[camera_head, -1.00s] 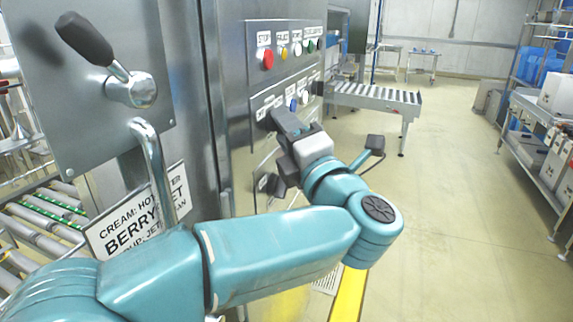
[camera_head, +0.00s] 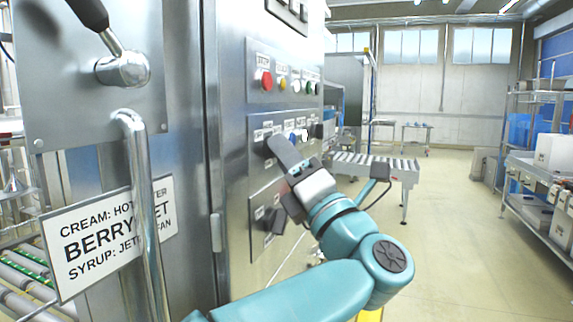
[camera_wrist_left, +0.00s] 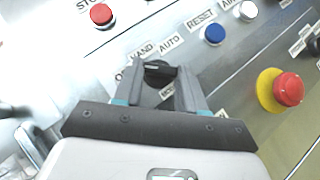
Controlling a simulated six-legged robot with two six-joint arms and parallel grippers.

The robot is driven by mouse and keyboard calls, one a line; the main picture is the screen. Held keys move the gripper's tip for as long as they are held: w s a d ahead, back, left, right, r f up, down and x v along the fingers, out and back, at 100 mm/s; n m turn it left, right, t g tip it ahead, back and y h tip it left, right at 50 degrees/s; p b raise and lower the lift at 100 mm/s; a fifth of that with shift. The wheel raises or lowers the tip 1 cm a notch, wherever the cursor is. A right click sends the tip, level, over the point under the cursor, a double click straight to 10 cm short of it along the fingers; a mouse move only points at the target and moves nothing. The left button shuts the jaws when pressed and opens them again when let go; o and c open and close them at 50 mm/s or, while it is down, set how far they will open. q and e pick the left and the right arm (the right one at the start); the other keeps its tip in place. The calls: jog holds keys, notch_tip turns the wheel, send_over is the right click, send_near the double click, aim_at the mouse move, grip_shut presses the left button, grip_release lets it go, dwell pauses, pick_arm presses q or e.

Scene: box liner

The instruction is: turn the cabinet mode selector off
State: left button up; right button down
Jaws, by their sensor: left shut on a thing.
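The mode selector (camera_wrist_left: 157,70) is a small black knob on the grey cabinet panel, below the HAND and AUTO labels in the left wrist view. My left gripper (camera_wrist_left: 162,82) has one finger on each side of it and is shut on it. In the head view my left gripper (camera_head: 275,153) is up against the panel, left of the blue button (camera_head: 293,137); its finger hides the selector there. The knob's exact pointing is hard to read. My right gripper is not in view.
A red button (camera_head: 263,80) and other coloured buttons sit above. The blue RESET button (camera_wrist_left: 213,34) and a red emergency stop (camera_wrist_left: 288,88) on yellow are to the right. A black knob (camera_head: 268,218) is lower on the cabinet. The door handle (camera_head: 143,200) stands at left.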

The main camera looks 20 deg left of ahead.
pick_arm(q)
jog(key=shift+r, duration=0.2)
jog(key=o, duration=1.1)
jog(key=shift+c, duration=0.2)
jog(key=shift+f, duration=0.1)
jog(key=b+v, duration=0.3)
jog(key=v, duration=1.3)
jog(key=shift+f, duration=0.15)
jog(key=shift+s+d, duration=0.1)
jog(key=shift+d, duration=0.1)
